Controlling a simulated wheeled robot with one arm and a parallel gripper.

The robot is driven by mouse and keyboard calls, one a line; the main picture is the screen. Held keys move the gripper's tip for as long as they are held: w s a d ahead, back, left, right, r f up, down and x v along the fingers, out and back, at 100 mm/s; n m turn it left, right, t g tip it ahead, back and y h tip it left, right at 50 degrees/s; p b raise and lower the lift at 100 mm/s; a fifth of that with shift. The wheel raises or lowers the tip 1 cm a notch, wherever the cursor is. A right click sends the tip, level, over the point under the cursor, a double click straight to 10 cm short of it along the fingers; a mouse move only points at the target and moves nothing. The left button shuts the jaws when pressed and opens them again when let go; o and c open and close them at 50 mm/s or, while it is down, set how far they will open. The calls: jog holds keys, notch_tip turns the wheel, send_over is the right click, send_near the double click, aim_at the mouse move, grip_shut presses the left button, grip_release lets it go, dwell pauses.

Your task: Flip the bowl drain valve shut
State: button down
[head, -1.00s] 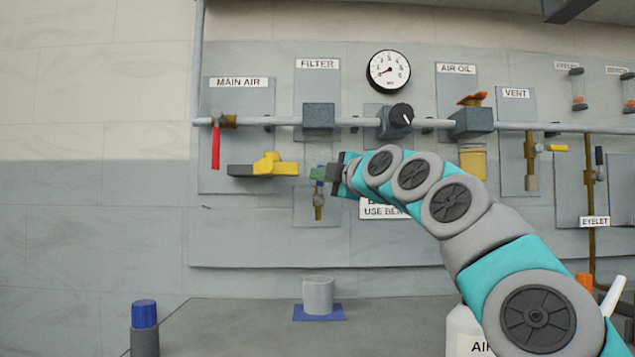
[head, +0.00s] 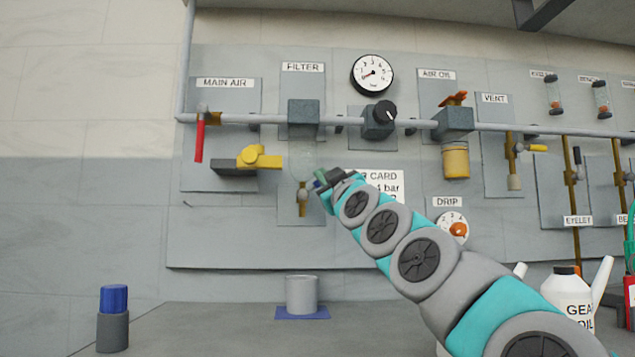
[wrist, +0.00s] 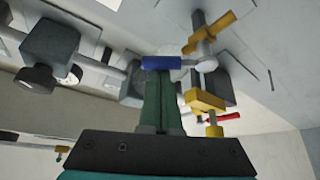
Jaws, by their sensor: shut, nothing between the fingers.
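The drain valve (head: 302,197) is a small brass fitting under the clear filter bowl (head: 302,155), below the FILTER block (head: 303,113). In the wrist view its brass body (wrist: 210,33) shows, with a grey stem running sideways to a blue grip (wrist: 160,62). The blue grip also shows small beside my fingertips in the head view (head: 318,184). My gripper (head: 323,181) is just right of the valve, its green fingers shut and empty. In the wrist view the fingertips (wrist: 161,78) lie right at the blue grip; whether they touch it I cannot tell.
The regulator knob (head: 385,111) and gauge (head: 372,74) are above right. A grey cup (head: 301,294) stands on a blue mat below. The wall panel below the valve is clear.

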jog(key=shift+d+f+m+t+h+p, duration=0.2)
jog(key=shift+f+m+t+h+p, duration=0.2)
jog(key=shift+m+h+p, duration=1.05)
jog(key=shift+d+f+m+t+h+p, duration=0.35)
jog(key=shift+m+h, duration=0.6)
jog(key=shift+m, duration=1.25)
jog(key=shift+d+f+m+t+h+p, duration=0.1)
jog(key=shift+f+m+t+h+p, duration=0.3)
jog(key=shift+m+h+p, duration=1.1)
jog(key=shift+f+m+y+b, duration=0.3)
jog(key=shift+m+b, duration=0.25)
